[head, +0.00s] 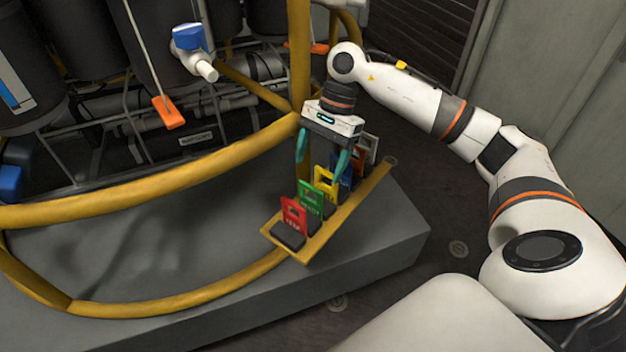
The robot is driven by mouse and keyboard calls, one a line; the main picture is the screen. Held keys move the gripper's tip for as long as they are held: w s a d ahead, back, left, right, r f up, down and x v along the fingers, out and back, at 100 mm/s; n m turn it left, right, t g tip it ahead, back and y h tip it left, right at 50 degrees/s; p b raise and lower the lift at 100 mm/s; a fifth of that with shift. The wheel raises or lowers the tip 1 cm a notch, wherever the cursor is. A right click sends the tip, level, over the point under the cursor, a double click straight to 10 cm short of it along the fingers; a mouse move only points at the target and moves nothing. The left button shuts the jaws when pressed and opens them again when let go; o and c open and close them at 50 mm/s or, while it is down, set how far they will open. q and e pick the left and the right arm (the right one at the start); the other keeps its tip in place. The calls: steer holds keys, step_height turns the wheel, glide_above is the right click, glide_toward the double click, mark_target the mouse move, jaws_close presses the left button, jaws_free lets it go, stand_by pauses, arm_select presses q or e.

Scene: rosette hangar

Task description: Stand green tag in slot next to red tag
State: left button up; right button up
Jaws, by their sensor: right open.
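A yellow rack (330,229) with dark slot blocks sits at the corner of a grey block. A red tag (294,214) stands at its near left end. The green tag (309,195) stands upright directly behind the red tag. A yellow tag (326,183), a blue tag, an orange tag and a grey-white tag (369,147) follow toward the far end, partly hidden by my gripper. My right gripper (322,166) points down with teal fingers apart, above and behind the green tag. It holds nothing that I can see. My left gripper is not in view.
A yellow tube rail (165,181) curves across the left, with an upright yellow post (299,60) close beside my right gripper. The grey block (395,240) has bare top right of the rack. Dark tanks and a blue valve (188,37) stand behind.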

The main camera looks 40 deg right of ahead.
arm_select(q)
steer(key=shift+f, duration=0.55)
arm_select(e)
steer(key=v, duration=0.3)
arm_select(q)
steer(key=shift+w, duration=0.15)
